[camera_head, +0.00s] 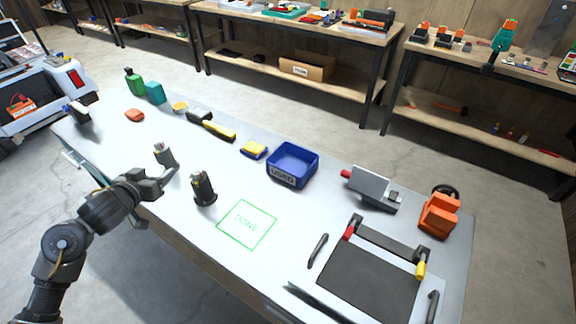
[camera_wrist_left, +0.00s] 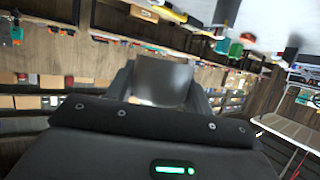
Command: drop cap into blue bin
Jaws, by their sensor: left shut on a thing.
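My left gripper (camera_head: 166,164) is over the left half of the workbench, shut on a small grey piece (camera_head: 161,151), which I take to be the cap. In the left wrist view the grey piece (camera_wrist_left: 163,82) sits between the two dark fingers, and its lower part is hidden by the gripper body. The blue bin (camera_head: 293,164), with a "USED" label on its front, stands on the bench to the right of the gripper, well apart from it. Its visible inside looks empty. My right gripper is not in view.
A dark upright object (camera_head: 203,188) stands between gripper and bin, nearer the front edge. A yellow-and-blue item (camera_head: 253,149) lies left of the bin. A green outlined square (camera_head: 246,224) marks bare bench. A grey device (camera_head: 371,187) and black-topped unit (camera_head: 366,279) stand right.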

